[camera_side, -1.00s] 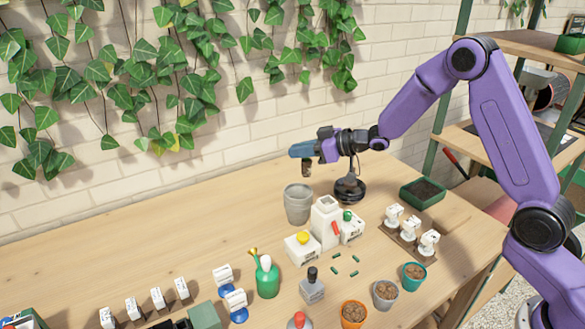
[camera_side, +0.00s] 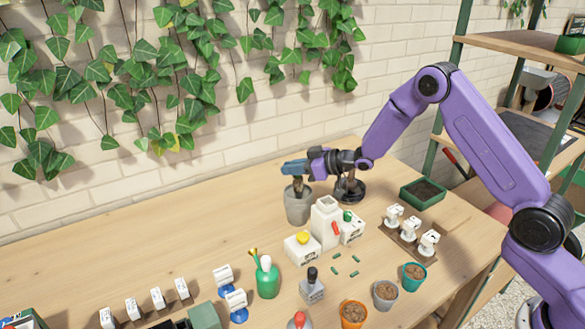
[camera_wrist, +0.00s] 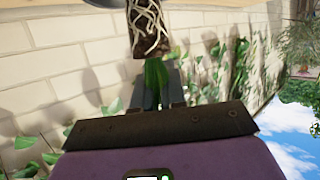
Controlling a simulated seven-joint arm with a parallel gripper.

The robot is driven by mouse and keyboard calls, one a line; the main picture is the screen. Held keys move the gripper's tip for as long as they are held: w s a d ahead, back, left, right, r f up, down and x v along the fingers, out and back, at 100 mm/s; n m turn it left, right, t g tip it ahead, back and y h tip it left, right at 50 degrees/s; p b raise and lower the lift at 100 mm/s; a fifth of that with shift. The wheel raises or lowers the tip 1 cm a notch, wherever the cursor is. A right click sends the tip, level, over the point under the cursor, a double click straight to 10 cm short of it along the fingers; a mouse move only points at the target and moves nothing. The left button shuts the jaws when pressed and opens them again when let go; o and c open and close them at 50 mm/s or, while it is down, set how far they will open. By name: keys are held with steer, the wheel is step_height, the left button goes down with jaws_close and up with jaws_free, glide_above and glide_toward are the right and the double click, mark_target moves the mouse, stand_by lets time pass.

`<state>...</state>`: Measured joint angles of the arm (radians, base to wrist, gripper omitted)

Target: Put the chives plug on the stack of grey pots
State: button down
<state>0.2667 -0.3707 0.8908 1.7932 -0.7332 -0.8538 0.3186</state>
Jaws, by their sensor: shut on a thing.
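My gripper (camera_side: 292,168) is shut on the chives plug (camera_side: 299,185), a dark brown root plug hanging below the blue fingers. In the wrist view the plug (camera_wrist: 149,30) shows pale roots over dark soil, and its green stems (camera_wrist: 156,75) run between the fingers (camera_wrist: 157,92). The stack of grey pots (camera_side: 298,208) stands directly under the plug at the back of the bench. The plug's lower end is at the stack's mouth in the side view; I cannot tell whether it touches.
A dark round-based stand (camera_side: 349,190) is just right of the pots. White containers (camera_side: 325,222) with coloured caps stand close in front. A green soil tray (camera_side: 423,193) lies further right. The bench left of the pots (camera_side: 200,220) is clear.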

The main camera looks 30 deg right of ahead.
steer(key=shift+f, duration=0.1)
steer(key=c, duration=1.2)
jaws_free()
